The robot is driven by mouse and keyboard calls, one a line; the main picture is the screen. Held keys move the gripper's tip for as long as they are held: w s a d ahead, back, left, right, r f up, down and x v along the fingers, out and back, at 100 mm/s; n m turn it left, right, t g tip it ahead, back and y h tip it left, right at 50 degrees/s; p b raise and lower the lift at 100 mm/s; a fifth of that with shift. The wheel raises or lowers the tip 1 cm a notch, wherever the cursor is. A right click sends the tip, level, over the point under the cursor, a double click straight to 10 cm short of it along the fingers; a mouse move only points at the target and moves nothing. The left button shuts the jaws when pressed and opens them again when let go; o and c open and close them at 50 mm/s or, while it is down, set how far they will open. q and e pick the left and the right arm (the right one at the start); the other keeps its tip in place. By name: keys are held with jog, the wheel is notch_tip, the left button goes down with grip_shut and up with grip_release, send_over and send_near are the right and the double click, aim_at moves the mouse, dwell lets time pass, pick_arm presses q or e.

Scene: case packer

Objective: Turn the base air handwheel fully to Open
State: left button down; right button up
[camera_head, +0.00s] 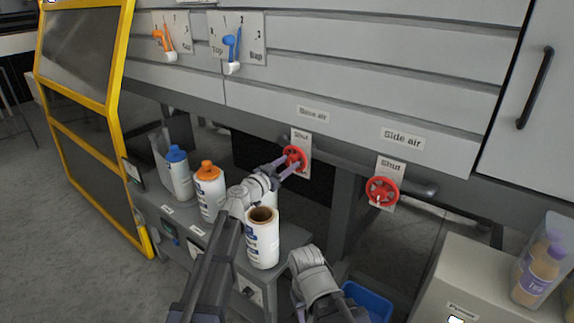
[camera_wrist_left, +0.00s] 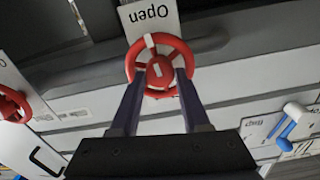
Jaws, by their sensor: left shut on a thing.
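The red base air handwheel (camera_head: 295,157) sits on the machine front under the "Base air" label (camera_head: 314,114), with "Shut" printed on the plate above it. My left gripper (camera_head: 287,166) reaches up to it and is shut on it. In the left wrist view, which is upside down, the two fingers (camera_wrist_left: 160,80) grip the wheel (camera_wrist_left: 160,66) at its rim. A white mark on the rim lies on the side of the printed word "Open" (camera_wrist_left: 150,12). A second pale patch shows between the fingers. My right gripper is not in view; only part of my right arm shows.
The red side air handwheel (camera_head: 382,191) is to the right on a "Shut" plate. A grey pipe handle runs beside the wheels.

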pick_arm(q)
jog(key=shift+s+f+m, duration=0.1)
jog(key=shift+m, duration=0.5)
jog(key=shift+c, duration=1.9)
grip_release()
jog(key=v, duration=0.7)
jog(key=shift+s+a, duration=0.25)
